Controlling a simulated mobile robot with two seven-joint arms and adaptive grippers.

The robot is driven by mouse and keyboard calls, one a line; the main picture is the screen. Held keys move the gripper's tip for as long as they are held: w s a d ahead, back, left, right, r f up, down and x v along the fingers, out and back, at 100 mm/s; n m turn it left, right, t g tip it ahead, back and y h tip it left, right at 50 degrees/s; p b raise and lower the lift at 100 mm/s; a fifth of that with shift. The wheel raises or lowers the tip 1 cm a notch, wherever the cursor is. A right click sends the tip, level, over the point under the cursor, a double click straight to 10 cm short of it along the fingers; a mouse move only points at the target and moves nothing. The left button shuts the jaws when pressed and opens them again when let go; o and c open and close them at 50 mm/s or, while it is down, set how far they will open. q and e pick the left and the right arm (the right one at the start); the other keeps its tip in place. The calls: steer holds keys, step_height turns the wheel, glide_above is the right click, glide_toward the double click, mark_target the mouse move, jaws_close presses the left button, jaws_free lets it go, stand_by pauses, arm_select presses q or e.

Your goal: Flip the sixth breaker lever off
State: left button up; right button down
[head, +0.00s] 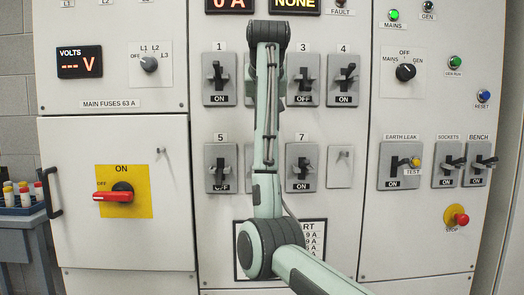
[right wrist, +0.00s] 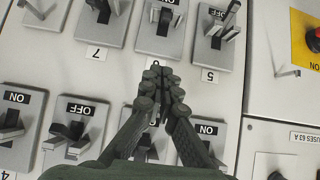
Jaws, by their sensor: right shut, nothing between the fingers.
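The sixth breaker (right wrist: 158,32) shows at the top middle of the right wrist view, which is upside down. Its dark lever (right wrist: 165,17) sits on a grey plate; I cannot tell its position. My right gripper (right wrist: 161,84) is shut and empty, its fingertips just below that plate in the picture, over the edge of the "6" label. I cannot tell whether they touch the panel. In the head view my right arm hides breaker 6 and its own gripper. My left gripper is not in view.
Breaker 5 (head: 221,168) and breaker 7 (head: 302,168) flank the hidden spot; breaker 7 reads ON. Breaker 1 (head: 220,80), breaker 3 (head: 303,80) and breaker 4 (head: 342,80) are above. A blank plate (head: 340,167) is right of breaker 7. A red main handle (head: 115,196) juts out at left.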

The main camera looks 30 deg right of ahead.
steer(key=x, duration=0.7)
steer(key=shift+w+d+f, duration=0.1)
steer(key=shift+w+f, duration=0.1)
steer(key=shift+w, duration=0.05)
steer(key=shift+s+a+f, duration=0.15)
steer(key=shift+s+f, duration=0.1)
steer(key=shift+f, duration=0.3)
steer(key=shift+s+a+f, duration=0.15)
steer(key=shift+s+f, duration=0.1)
steer(key=shift+f, duration=0.35)
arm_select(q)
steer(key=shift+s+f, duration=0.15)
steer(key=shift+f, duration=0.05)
arm_select(e)
steer(key=shift+s+a+f, duration=0.15)
steer(key=shift+s+f, duration=0.15)
steer(key=shift+f, duration=0.35)
steer(key=shift+f, duration=0.1)
